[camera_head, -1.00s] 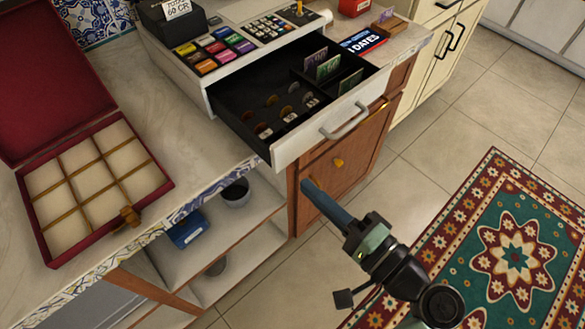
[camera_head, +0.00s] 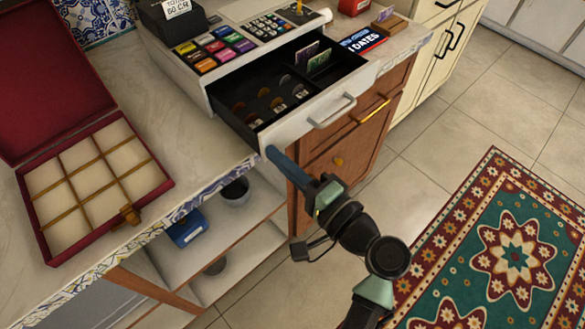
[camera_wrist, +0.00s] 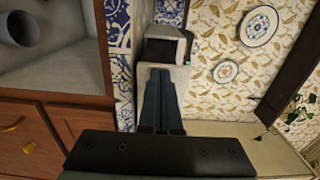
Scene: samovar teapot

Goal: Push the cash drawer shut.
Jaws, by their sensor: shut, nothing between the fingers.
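The cash drawer (camera_head: 318,118) is part-way out of the white cash register (camera_head: 215,68). Its white front with a grey handle (camera_head: 332,110) faces me. Coins and banknotes lie in its dark tray. My gripper (camera_head: 271,153) is shut and empty, with its blue fingertips at the lower left part of the drawer front. They appear to touch it, but the exact contact is hard to see. In the wrist view the shut fingers (camera_wrist: 161,100) point at a pale surface, and they hide part of it.
An open red box (camera_head: 95,180) with empty compartments stands on the counter to the left. A brown wooden cabinet (camera_head: 350,140) with brass handles is below the drawer. Open shelves (camera_head: 215,245) are at lower left. The tiled floor and patterned rug (camera_head: 510,245) are at right.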

